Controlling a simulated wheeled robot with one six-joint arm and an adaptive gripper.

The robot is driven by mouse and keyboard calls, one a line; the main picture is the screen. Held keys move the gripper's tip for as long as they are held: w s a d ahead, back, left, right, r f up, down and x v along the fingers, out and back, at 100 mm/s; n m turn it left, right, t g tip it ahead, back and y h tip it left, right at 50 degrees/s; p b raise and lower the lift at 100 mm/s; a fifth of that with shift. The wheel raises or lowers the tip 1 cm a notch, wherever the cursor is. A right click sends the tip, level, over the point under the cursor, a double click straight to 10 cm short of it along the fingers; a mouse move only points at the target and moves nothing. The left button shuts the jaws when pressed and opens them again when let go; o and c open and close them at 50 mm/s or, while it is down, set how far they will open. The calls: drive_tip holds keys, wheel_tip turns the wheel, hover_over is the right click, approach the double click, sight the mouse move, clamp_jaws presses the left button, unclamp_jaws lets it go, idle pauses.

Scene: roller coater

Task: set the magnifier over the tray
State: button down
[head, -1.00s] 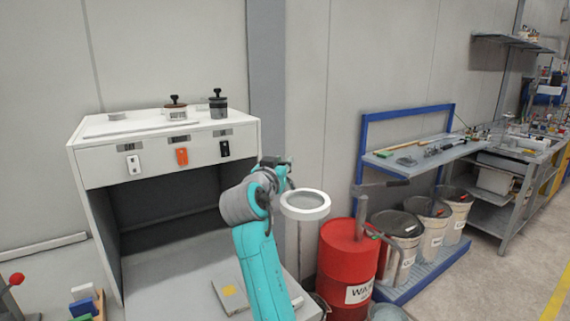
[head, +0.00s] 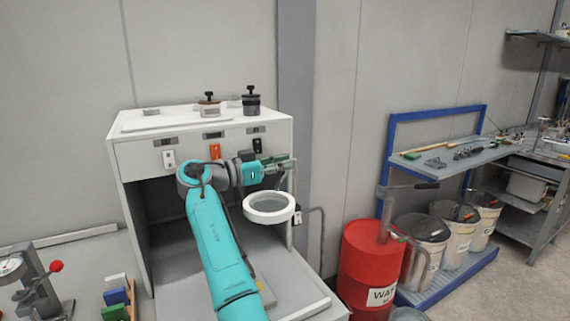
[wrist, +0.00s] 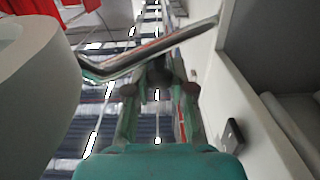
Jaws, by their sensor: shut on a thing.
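The magnifier (head: 250,210) is a white ring with a lens, hanging level in the head view in front of the cabinet's right side, above its grey floor. Its white ring (wrist: 30,85) also fills the left of the wrist view. My gripper (head: 289,163) is shut on the magnifier's metal arm, just above and to the right of the ring. In the wrist view the shiny arm (wrist: 125,66) crosses at my fingertips (wrist: 158,75). A small flat grey piece with a yellow patch (head: 267,293), perhaps the tray, lies on the cabinet floor, mostly hidden behind my arm.
The white cabinet (head: 128,190) has side walls and a switch panel close behind my arm. Black-topped pots (head: 251,106) stand on it. A red drum (head: 362,255) and white buckets stand to the right. Coloured blocks (head: 117,297) lie at lower left.

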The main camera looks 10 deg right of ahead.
drive_tip(key=shift+w+a+m+g, duration=0.15)
drive_tip(key=shift+a+m+g, duration=0.15)
drive_tip(key=shift+g, duration=0.1)
drive_tip(key=c, duration=1)
unclamp_jaws()
drive_tip(key=v, duration=1.2)
drive_tip(key=shift+f, duration=0.2)
